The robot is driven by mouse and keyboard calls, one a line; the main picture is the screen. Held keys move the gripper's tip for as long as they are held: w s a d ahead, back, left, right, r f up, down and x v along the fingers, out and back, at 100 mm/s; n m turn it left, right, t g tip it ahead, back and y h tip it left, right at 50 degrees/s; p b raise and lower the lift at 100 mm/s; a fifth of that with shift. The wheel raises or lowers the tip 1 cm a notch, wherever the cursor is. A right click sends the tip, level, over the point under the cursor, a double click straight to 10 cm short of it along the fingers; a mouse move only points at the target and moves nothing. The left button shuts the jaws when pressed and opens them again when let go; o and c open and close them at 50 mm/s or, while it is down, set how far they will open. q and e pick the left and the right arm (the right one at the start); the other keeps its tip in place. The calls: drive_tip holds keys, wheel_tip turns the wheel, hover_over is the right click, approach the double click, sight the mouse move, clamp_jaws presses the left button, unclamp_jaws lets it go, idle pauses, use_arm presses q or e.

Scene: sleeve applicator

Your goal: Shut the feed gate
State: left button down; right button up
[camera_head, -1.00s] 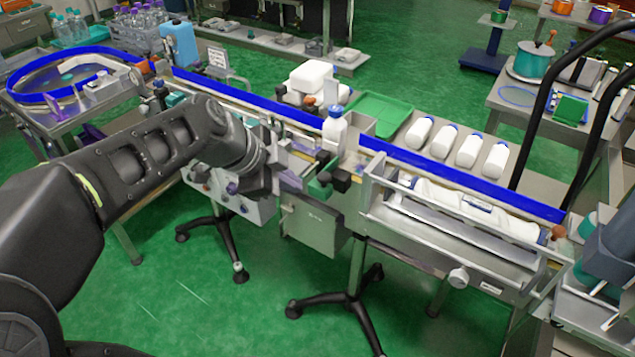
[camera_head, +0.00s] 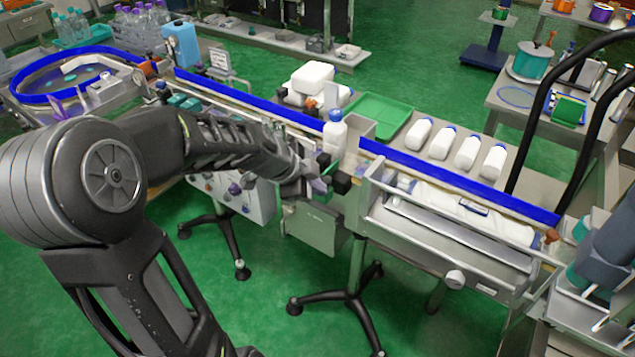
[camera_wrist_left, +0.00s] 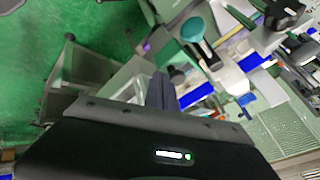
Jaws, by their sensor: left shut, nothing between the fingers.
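A white bottle (camera_head: 335,133) with a blue cap stands upright on the conveyor line, beside the blue guide rail (camera_head: 250,98). Small plates and dark knobs crowd around it, and I cannot tell for certain which part is the feed gate. My left gripper (camera_head: 314,180) is just left of and below the bottle in the head view, close to a dark knob (camera_head: 341,182). Its closed fingers (camera_wrist_left: 160,90) show in the left wrist view with nothing between them. My arm hides part of the line to the left.
Several white bottles (camera_head: 442,141) lie on the bench behind the rail, near a green tray (camera_head: 380,113). A metal trough (camera_head: 440,232) with a white roll is on the right. A grey box (camera_head: 315,228) hangs below my left gripper. Green floor is open in front.

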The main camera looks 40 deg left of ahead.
use_arm(q)
drive_tip(key=shift+w, duration=0.1)
drive_tip(key=w+p, duration=0.1)
drive_tip(key=w, duration=0.8)
drive_tip(key=shift+w+a, duration=0.15)
drive_tip(key=shift+w, duration=0.2)
drive_tip(key=shift+r, duration=0.15)
